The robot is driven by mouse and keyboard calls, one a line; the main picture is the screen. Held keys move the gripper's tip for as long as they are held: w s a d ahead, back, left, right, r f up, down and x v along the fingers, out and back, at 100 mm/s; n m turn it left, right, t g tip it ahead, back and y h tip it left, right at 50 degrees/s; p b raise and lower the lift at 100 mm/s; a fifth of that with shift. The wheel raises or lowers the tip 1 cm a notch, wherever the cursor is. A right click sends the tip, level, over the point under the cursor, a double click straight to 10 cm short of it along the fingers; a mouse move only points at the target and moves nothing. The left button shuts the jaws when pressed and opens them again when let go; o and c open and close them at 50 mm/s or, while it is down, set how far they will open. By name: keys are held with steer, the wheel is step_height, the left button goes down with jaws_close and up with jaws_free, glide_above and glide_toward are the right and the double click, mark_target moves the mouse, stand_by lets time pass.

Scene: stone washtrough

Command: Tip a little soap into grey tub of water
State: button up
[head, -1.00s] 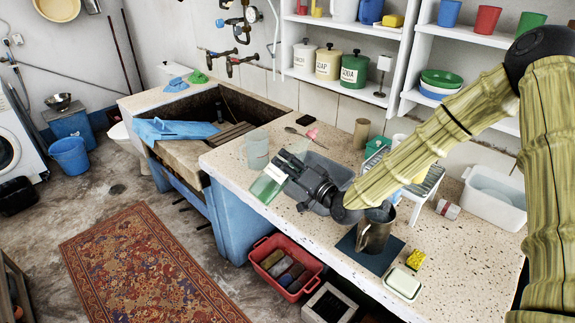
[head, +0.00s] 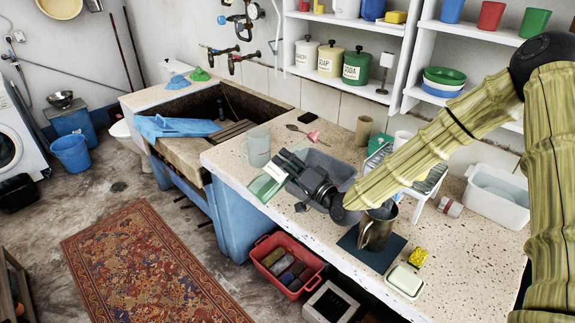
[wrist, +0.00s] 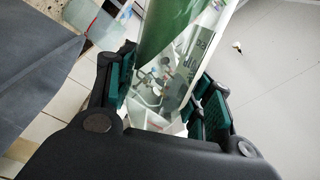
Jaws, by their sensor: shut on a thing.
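My gripper (head: 287,172) is shut on a clear and green bottle (head: 266,187) with a white label. The bottle is strongly tilted, over the counter near its front edge. In the wrist view the bottle (wrist: 178,45) sits between both finger pads, its label print partly readable. The grey tub (head: 343,168) stands on the counter just behind and right of my gripper, partly hidden by it. I cannot make out the water in it or any soap leaving the bottle.
A clear beaker (head: 259,146) stands behind the bottle. A metal jug (head: 377,230) stands on a dark mat below my forearm. A soap dish (head: 404,281), a yellow sponge (head: 418,257) and a white tub (head: 497,196) are to the right. The stone trough (head: 185,150) is left.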

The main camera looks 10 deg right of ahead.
steer(key=shift+f, duration=0.1)
stand_by(0.3)
steer(key=shift+s+a+f+m+b, duration=0.1)
steer(key=shift+a+f+m+b, duration=0.1)
steer(key=shift+f+m+b, duration=0.25)
steer(key=shift+f+m, duration=0.15)
steer(key=shift+m, duration=0.2)
stand_by(0.6)
steer(key=shift+s+a+f+m+b, duration=0.1)
steer(key=shift+a+f+m+b, duration=0.1)
steer(key=shift+f+m+b, duration=0.3)
steer(key=shift+r, duration=0.2)
steer(key=shift+f+b, duration=0.3)
steer(key=shift+b, duration=0.05)
steer(key=shift+s+a+f+m+b, duration=0.1)
steer(key=shift+f+m+b, duration=0.25)
steer(key=shift+m, duration=0.25)
steer(key=shift+f, duration=0.2)
stand_by(0.7)
